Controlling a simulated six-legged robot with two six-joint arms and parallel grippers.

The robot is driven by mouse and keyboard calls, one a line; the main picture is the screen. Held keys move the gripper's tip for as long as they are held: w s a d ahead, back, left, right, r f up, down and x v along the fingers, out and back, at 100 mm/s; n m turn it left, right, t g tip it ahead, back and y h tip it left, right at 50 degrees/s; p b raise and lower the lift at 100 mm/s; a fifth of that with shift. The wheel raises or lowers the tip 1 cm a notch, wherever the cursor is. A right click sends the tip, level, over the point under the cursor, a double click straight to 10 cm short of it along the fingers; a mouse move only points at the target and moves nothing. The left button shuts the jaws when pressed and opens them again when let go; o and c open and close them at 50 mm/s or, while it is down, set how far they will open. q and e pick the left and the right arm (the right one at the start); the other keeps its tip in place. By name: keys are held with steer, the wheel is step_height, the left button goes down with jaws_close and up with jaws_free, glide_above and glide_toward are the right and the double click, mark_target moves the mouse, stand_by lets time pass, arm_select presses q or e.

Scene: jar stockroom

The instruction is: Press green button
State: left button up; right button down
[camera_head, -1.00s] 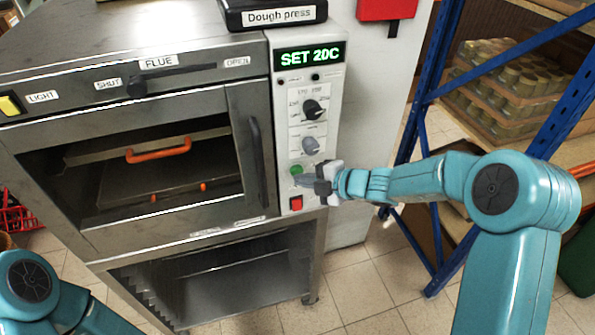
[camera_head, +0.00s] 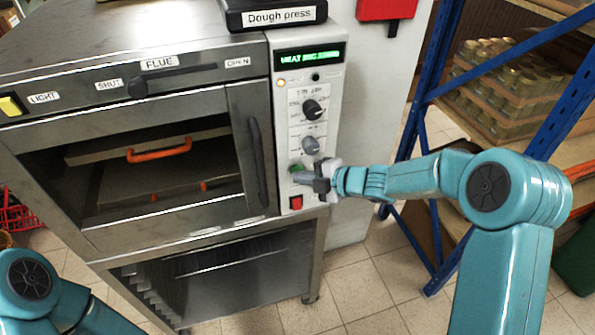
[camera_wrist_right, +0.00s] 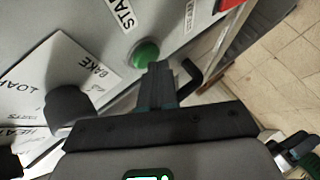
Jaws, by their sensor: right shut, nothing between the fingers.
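The green button (camera_head: 296,169) is on the lower part of the oven's light control panel (camera_head: 284,140), above a red square switch (camera_head: 296,202). In the right wrist view the green button (camera_wrist_right: 144,54) is a round dome just beyond my fingertips. My right gripper (camera_head: 303,177) is shut and empty, with its tips at the button's lower edge. In the right wrist view its fingers (camera_wrist_right: 158,70) reach the button or nearly so; I cannot tell whether they touch. The display (camera_head: 310,56) shows green text starting with "HEAT". My left gripper is out of view.
Two knobs (camera_head: 312,108) sit above the button. The oven's dark vertical handle (camera_head: 257,160) stands left of the panel. A blue shelf rack (camera_head: 436,95) with jars stands at the right, close to my right arm. The tiled floor (camera_head: 375,290) is clear below.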

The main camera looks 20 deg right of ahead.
stand_by(0.5)
steer(key=shift+s+b, duration=0.55)
steer(key=shift+s, duration=0.25)
steer(key=s+b, duration=0.2)
steer(key=s, duration=0.3)
steer(key=shift+d, duration=0.1)
stand_by(0.5)
